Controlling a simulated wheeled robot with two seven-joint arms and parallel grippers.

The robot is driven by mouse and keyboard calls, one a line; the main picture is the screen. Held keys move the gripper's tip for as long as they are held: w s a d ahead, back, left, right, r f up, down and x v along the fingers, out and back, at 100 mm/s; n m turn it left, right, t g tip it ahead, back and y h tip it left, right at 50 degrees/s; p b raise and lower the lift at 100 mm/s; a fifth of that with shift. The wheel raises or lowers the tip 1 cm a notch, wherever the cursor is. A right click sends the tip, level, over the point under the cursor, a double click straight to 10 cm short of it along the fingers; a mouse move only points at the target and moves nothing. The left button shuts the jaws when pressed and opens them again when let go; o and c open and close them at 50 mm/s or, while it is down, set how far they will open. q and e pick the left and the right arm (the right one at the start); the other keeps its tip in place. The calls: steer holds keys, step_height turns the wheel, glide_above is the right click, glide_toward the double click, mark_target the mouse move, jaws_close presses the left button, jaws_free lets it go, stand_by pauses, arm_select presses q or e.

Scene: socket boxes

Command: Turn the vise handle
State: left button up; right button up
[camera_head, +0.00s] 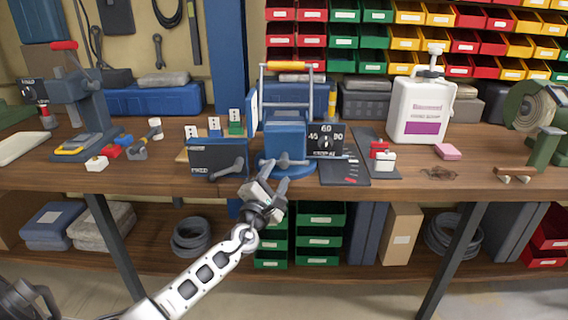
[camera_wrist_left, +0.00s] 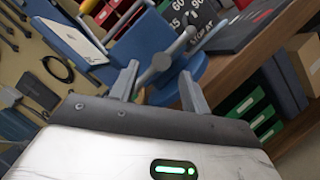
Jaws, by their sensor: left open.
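The blue vise (camera_head: 284,138) stands at the front edge of the wooden workbench, in the middle of the head view. Its grey handle (camera_head: 293,163) is low on its front; in the left wrist view the handle (camera_wrist_left: 161,62) is a slanted bar with a round hub. My left gripper (camera_head: 266,186) is open, just below and in front of the vise. In the left wrist view its two fingers (camera_wrist_left: 158,80) point at the handle, with the hub appearing between the tips. I cannot tell whether they touch it. My right gripper is not in view.
A dark panel box (camera_head: 218,157) stands left of the vise, and a black dial block (camera_head: 327,138) and dark tray (camera_head: 344,172) stand right. A white jug (camera_head: 422,110) is further right. Green bins (camera_head: 320,238) sit on the shelf below. Space before the bench is open.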

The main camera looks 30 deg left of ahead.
mark_target(282, 165)
arm_select(q)
steer(key=b+x, duration=0.1)
steer(key=x, duration=0.4)
steer(key=shift+w+r, duration=0.1)
steer(key=shift+w, duration=0.25)
steer(key=c, duration=1)
